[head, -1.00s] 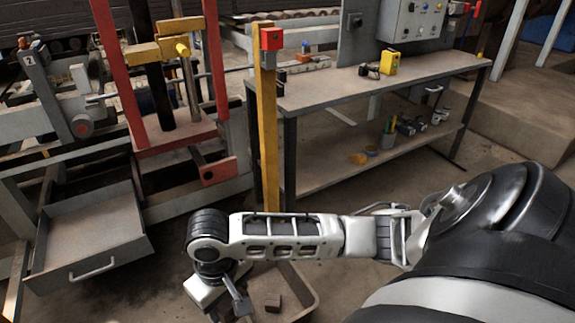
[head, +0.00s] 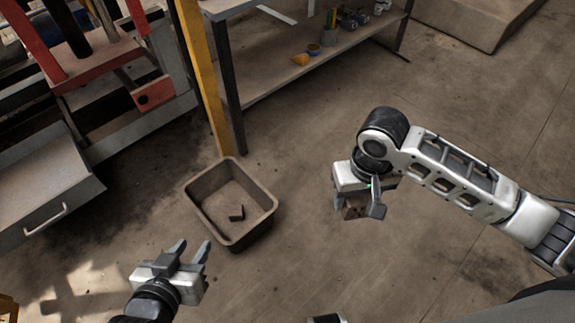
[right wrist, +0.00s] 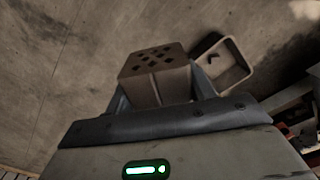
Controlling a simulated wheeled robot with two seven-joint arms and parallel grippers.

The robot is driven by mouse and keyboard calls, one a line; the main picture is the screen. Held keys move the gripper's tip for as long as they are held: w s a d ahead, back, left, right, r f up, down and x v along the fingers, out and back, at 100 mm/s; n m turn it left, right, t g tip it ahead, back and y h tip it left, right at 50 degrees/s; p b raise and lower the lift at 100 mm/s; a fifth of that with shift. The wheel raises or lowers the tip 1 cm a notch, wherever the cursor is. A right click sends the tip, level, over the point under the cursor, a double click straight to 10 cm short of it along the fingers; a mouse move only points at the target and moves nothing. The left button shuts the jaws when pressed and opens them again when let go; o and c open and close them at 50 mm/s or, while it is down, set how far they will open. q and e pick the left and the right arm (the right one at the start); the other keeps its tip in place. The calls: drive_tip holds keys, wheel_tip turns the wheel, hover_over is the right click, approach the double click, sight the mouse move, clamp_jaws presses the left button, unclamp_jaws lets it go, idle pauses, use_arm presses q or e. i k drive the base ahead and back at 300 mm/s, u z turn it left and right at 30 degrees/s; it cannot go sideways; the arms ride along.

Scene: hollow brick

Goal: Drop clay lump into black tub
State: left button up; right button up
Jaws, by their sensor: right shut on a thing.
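My right gripper (head: 360,207) is shut on a brown clay block with several diamond-shaped holes in its face (right wrist: 155,72). In the head view it is held in the air, right of the tub and apart from it. A dark grey-brown open tub (head: 261,225) stands on the floor. It also shows in the right wrist view (right wrist: 248,65), beyond the block. My left gripper (head: 190,250) is open and empty, in front of the tub at lower left.
A yellow post (head: 202,80) rises just behind the tub, beside a workbench leg (head: 231,90). An open grey drawer (head: 45,185) juts out at the left. The lower bench shelf (head: 290,75) holds small items. The floor right of the tub is clear.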

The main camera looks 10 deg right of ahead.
sight(220, 199)
drive_tip(key=z, duration=1.2)
drive_tip(key=i, duration=1.4)
drive_tip(key=u, duration=2.55)
drive_tip(key=i, duration=0.2)
drive_tip(key=u, duration=1)
